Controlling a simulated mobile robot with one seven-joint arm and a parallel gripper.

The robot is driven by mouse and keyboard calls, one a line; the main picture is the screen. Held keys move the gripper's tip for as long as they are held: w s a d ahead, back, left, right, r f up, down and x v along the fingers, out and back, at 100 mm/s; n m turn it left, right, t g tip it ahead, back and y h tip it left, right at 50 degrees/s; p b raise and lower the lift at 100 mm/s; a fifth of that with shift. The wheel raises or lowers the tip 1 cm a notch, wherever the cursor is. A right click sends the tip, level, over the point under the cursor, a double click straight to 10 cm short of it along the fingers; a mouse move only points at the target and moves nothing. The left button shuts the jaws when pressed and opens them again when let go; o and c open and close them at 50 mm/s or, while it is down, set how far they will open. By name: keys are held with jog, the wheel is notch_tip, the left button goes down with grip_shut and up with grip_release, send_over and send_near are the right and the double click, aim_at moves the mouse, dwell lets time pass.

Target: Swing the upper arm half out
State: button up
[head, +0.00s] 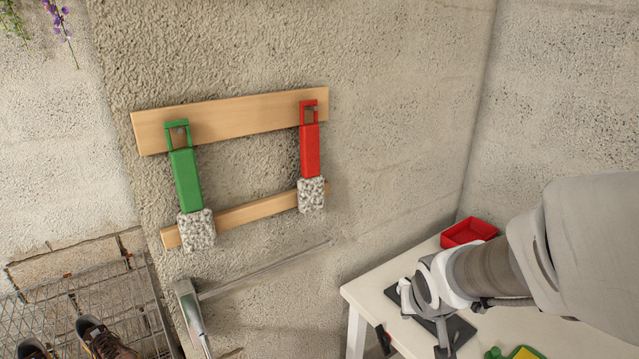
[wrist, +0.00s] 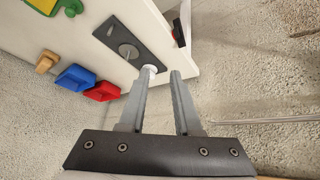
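A grey metal bracket (head: 189,312) is on the rough wall at the lower left of the head view. A thin upper arm (head: 265,270) runs from its top to the right, along the wall. A second, lower rod drops from the bracket and is cut off by the frame's bottom edge. Thin rods also show at the right of the wrist view, the upper one (wrist: 272,121) well apart from my gripper. My gripper (wrist: 160,75) is open and empty, its fingers apart above the table's edge. In the head view its fingertips are hard to make out.
The white table (head: 372,290) bears a dark plate (wrist: 118,38) with a round metal part, a red tray (head: 468,232) and a blue tray (wrist: 75,78). Green and red holders (head: 187,180) (head: 309,150) hang left of the table. Shoes (head: 100,340) sit on a wire rack.

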jog(key=w+a+f+y, duration=0.1)
jog(key=w+f+y, duration=0.15)
jog(key=f, duration=0.55)
jog(key=m+t+y, duration=1)
jog(key=t+y, duration=0.1)
send_near(304, 252)
jog(key=shift+g+h, duration=0.25)
jog(key=shift+g, duration=0.05)
jog(key=p+x, duration=0.1)
jog(key=x, duration=0.9)
grip_shut()
